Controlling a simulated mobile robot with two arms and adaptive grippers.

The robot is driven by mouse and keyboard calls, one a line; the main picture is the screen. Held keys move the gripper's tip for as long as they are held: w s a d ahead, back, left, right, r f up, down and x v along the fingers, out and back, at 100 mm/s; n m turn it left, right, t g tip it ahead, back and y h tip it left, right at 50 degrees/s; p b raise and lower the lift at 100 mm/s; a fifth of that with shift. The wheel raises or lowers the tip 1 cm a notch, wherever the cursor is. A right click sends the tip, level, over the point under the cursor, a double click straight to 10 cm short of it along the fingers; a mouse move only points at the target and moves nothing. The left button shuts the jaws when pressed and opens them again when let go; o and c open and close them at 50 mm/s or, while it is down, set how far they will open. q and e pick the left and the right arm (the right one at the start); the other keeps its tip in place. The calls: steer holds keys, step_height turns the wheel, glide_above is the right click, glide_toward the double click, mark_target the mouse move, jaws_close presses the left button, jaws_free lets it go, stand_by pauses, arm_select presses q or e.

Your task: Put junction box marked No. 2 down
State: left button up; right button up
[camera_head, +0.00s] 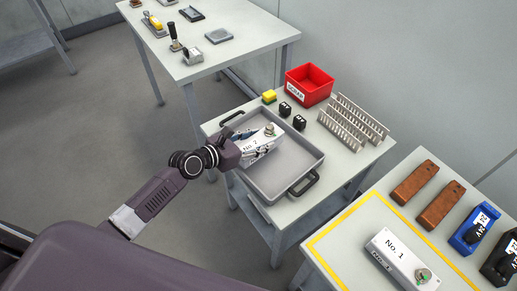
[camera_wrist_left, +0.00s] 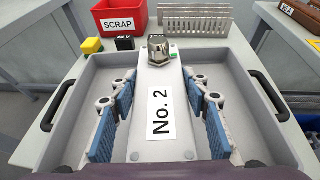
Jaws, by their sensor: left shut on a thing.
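The junction box marked No. 2 (camera_head: 252,145) is a pale box with a white label and a metal gland at its far end. It is over the grey tray (camera_head: 306,163) on the middle table, and it also shows in the left wrist view (camera_wrist_left: 160,112). My left gripper (camera_head: 262,148) is shut on it; its blue-padded fingers (camera_wrist_left: 160,125) lie along both long sides. I cannot tell whether the underside touches the tray floor. My right gripper is out of view.
The tray has black handles (camera_head: 302,183). Behind it are a yellow block (camera_head: 269,96), small black parts (camera_head: 299,122), a red SCRAP bin (camera_head: 310,84) and slotted ducts (camera_head: 352,122). A box marked No. 1 (camera_head: 400,262) lies on the right table.

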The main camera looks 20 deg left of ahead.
arm_select(q)
steer(key=shift+f+b, duration=0.7)
steer(key=shift+f, duration=1.15)
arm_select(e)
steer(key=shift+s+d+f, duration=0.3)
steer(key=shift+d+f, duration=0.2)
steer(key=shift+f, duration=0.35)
arm_select(q)
steer(key=shift+f, duration=0.1)
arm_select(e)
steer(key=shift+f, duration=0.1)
arm_select(q)
steer(key=o, duration=1.2)
steer(key=shift+f, duration=0.1)
steer(key=shift+o, duration=0.2)
steer(key=shift+r, duration=0.3)
steer(key=v, duration=1.2)
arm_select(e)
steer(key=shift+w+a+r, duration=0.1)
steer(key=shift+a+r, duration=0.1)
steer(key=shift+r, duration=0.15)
